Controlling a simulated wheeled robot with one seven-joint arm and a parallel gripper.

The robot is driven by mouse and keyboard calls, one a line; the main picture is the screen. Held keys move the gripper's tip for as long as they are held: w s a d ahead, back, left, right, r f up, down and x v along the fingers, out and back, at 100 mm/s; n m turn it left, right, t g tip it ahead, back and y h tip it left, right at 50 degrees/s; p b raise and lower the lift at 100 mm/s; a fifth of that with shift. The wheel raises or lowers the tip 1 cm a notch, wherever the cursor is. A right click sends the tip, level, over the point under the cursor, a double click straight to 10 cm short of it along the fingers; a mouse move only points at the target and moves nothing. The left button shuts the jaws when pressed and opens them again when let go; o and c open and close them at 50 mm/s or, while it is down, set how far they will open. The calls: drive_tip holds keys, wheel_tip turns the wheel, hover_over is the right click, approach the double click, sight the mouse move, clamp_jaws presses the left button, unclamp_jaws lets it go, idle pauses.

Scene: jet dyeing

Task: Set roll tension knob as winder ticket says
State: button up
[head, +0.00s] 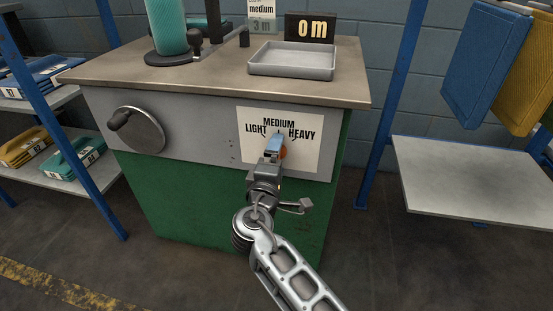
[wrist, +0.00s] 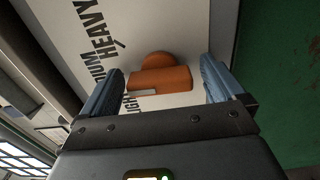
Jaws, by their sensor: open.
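The roll tension knob (wrist: 165,80) is orange, with a bar-shaped grip and a pale mark at its lower left near the LIGHT lettering in the wrist view. In the head view only a bit of its orange (head: 283,153) shows beside my gripper. Its white dial plate (head: 310,160) reads LIGHT, MEDIUM and HEAVY. My gripper (wrist: 160,72) is open, its blue fingers on either side of the knob with gaps showing. In the head view my gripper (head: 273,146) covers the plate's middle. The winder ticket (head: 261,14) reads medium and 3 m, its top cut off.
The winder bench (head: 210,85) carries a grey tray (head: 292,60), a counter (head: 310,28) showing 0 m and a teal roll (head: 169,25). A crank wheel (head: 138,130) is on its front left. Shelves with folded cloth (head: 70,160) stand left; a bare shelf (head: 470,185) stands right.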

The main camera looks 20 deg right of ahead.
drive_tip(key=p+v, duration=0.1)
drive_tip(key=v, duration=0.6)
drive_tip(key=shift+s+a, duration=0.25)
drive_tip(key=shift+s, duration=0.05)
